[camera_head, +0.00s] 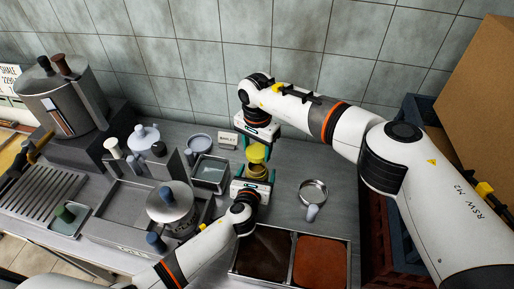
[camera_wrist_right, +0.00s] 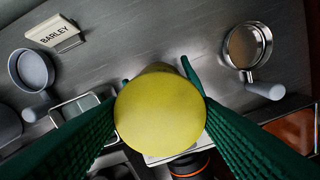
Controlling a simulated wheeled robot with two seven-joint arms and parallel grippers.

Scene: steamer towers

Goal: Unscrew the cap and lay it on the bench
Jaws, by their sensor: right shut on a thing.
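The yellow cap (camera_wrist_right: 160,112) fills the middle of the right wrist view as a round disc; in the head view it sits at the top of a yellow jar (camera_head: 257,171). My right gripper (camera_head: 257,148) comes down from above and is shut on the cap, with a green finger on either side. My left gripper (camera_head: 256,176) reaches in low from the front, its fingers beside the jar body. Whether they touch it is hidden. The jar looks upright, and cap and jar appear in line; I cannot tell whether the threads are engaged.
The grey bench (camera_head: 285,160) has bare room right of the jar, beside a steel pan (camera_head: 313,190). A BARLEY sign (camera_head: 228,140) and a glass-topped box (camera_head: 211,173) stand left. A tray of brown and orange fill (camera_head: 320,262) lies in front.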

